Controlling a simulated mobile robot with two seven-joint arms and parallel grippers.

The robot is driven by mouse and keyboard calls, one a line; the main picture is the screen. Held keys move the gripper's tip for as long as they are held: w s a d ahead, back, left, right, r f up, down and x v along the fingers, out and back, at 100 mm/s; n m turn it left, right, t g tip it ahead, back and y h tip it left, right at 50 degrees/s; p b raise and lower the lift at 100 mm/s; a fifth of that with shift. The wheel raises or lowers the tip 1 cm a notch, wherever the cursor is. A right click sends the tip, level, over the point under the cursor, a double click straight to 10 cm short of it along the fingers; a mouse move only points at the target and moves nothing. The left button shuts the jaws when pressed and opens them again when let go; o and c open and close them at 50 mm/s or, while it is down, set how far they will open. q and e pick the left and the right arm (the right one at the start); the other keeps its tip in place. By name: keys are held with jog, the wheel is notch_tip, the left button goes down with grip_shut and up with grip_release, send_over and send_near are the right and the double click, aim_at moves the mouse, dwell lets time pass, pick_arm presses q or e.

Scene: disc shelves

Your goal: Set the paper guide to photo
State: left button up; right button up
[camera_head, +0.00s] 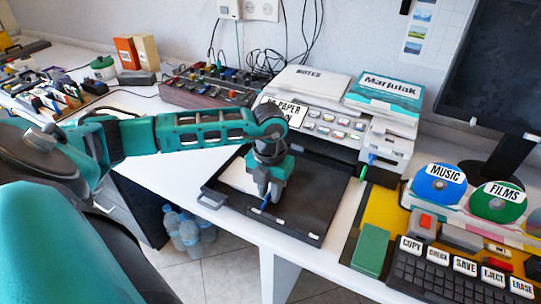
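The printer (322,113) stands at the back of the desk, with its wide black paper tray (310,206) pulled out in front. Part of a white sheet (237,180) shows in the tray's left half. My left gripper (268,196) points down into the middle of the tray. A small blue piece (265,203), which may be the paper guide, shows at its fingertips. The gripper covers most of that piece, and I cannot tell whether the fingers hold it. Any photo mark on the tray is too small to read. My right gripper is not in view.
A control panel with a mixer-like box (206,85) and cables is behind my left arm. Right of the tray are a green block (370,249), labelled keys (464,268), MUSIC (438,190) and FILMS discs (497,205), and a monitor (492,70). Bottles stand on the floor.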

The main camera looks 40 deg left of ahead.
pick_arm(q)
jog(key=shift+o, duration=0.7)
jog(key=shift+r, duration=0.3)
notch_tip(320, 180, up, 12)
jog(key=p, duration=0.1)
jog(key=shift+r, duration=0.2)
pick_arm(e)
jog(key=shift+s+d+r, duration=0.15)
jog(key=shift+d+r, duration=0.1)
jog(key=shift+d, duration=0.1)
